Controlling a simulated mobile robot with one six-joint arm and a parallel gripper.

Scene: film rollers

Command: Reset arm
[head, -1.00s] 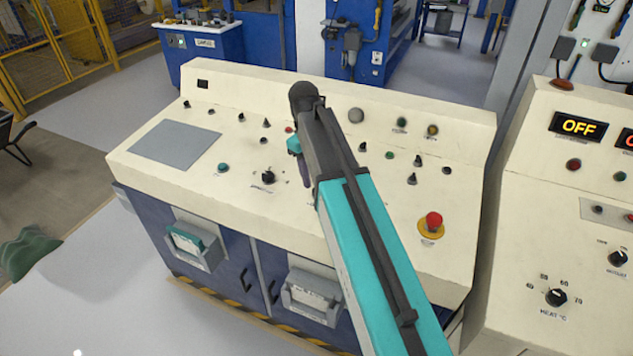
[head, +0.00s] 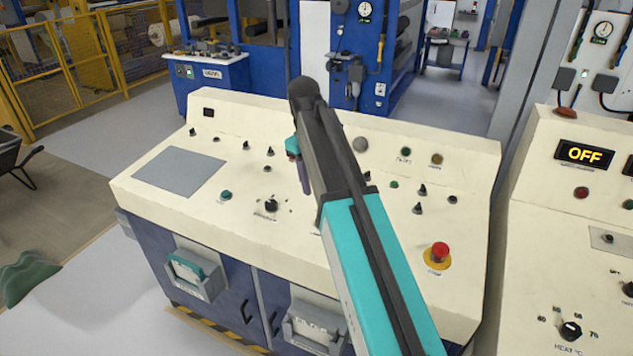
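My arm, teal and dark grey, reaches up from the bottom of the head view over a cream control console (head: 300,245). Its far end is near the middle of the console, in front of the sloped panel. A small dark part, perhaps my gripper (head: 304,177), points down below the teal piece at the arm's end. The fingers cannot be made out, so I cannot tell whether they are open or shut. The arm hides part of the panel behind it.
The console carries several switches, a black knob (head: 271,205) and a red emergency button (head: 438,255). A second console (head: 570,240) with an orange OFF display (head: 584,153) stands at the right. Yellow fencing (head: 75,60) is at back left.

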